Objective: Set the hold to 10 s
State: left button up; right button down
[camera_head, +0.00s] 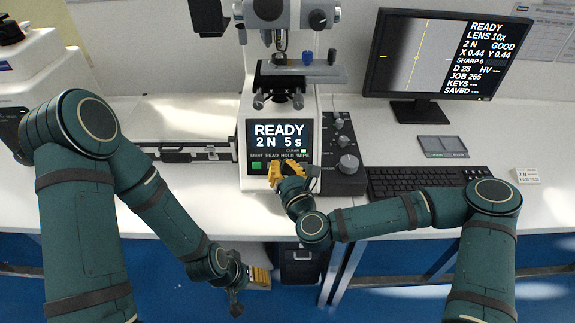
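The hardness tester (226,178) stands at the middle of the bench. Its screen (281,138) reads READY, 2 N, 5 s. Below the screen is a row labelled START, READ, HOLD and WIPE, with a small CLEAR label above it. A green button (256,165) shows under START. My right gripper (284,174), with yellow fingers, is at the panel just below READ and HOLD and hides the buttons there. I cannot tell whether it touches the panel. My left gripper (261,277) hangs low in front of the bench edge, away from the tester. Finger openings are unclear.
A knob console (347,142) stands right of the tester, close to my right gripper. A keyboard (412,180), monitor (398,68) and small grey tray (435,144) are farther right. A flat case (190,122) lies left. Bare bench (224,222) lies front left.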

jog(key=shift+w+f, duration=0.2)
jog(key=shift+w, duration=0.15)
jog(key=shift+w+f+b, duration=0.15)
jog(key=shift+w+b, duration=0.1)
jog(key=shift+b, duration=0.2)
dwell(0.5)
jog(key=shift+s, duration=0.1)
dwell(0.3)
jog(key=shift+s+r+p, duration=0.3)
jog(key=shift+s+r, duration=0.05)
jog(key=shift+s, duration=0.2)
jog(key=s+r, duration=0.1)
jog(key=s+p, duration=0.1)
jog(key=s+r+p, duration=0.1)
jog(key=s, duration=0.1)
jog(key=shift+s+r, duration=0.1)
jog(key=shift+r, duration=0.2)
dwell(0.8)
